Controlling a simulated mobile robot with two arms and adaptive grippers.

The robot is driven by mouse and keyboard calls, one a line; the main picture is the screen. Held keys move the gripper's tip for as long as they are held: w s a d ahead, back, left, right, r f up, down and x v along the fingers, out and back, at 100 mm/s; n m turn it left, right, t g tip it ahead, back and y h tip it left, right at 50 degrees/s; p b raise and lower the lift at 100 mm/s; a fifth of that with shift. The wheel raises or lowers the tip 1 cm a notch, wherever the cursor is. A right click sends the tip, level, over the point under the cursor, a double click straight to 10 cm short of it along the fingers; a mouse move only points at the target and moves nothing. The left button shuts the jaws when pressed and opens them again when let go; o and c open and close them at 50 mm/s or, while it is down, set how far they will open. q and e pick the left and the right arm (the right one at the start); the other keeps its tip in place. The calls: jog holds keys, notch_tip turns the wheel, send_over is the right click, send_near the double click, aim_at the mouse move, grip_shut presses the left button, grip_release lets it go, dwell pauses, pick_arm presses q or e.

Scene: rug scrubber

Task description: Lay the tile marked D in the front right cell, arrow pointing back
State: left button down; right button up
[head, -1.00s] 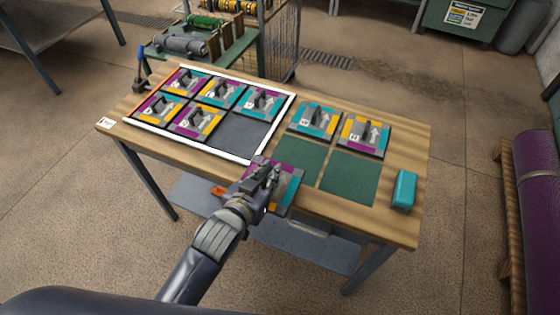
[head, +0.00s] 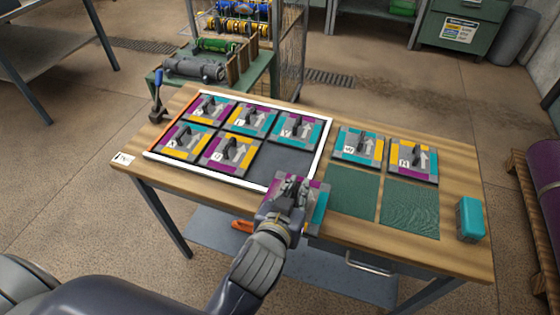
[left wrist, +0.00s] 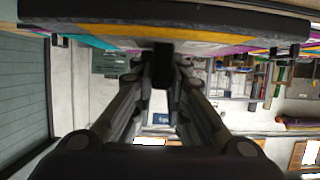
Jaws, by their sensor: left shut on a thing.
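The tile overlaps the front right corner of the white-edged frame (head: 326,145) in the head view. The front right cell (head: 284,162) is dark grey and bare; the frame's other cells hold tiles. In the left wrist view the held tile (left wrist: 170,30) spans the top, with yellow, teal and magenta along it. My right gripper is not in view.
Two tiles, (head: 358,146) and (head: 413,160), lie on the table right of the frame. Two green pads (head: 352,192) in front of them are bare. A teal block (head: 470,219) sits near the right end. A blue-handled tool (head: 157,95) stands at the back left corner.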

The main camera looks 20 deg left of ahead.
pick_arm(q)
jog(key=w+a, duration=0.1)
jog(key=w, duration=0.1)
jog(key=w+a, duration=0.1)
jog(key=w, duration=0.1)
jog(key=w+a+p, duration=0.1)
jog(key=w, duration=0.1)
jog(key=shift+f, duration=0.1)
jog(key=w+a, duration=0.1)
jog(key=w, duration=0.1)
jog(key=w+a, duration=0.1)
jog(key=w, duration=0.1)
jog(key=w+a+f+p, duration=0.1)
jog(key=w+a, duration=0.1)
jog(key=shift+w, duration=0.15)
jog(key=shift+w+a, duration=0.25)
jog(key=shift+w+f, duration=0.15)
jog(key=shift+f, duration=0.1)
notch_tip(320, 180, down, 2)
jog(key=shift+f, duration=0.65)
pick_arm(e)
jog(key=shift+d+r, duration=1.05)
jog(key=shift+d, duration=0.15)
pick_arm(q)
jog(key=c, duration=1.6)
grip_release()
jog(key=shift+f, duration=0.1)
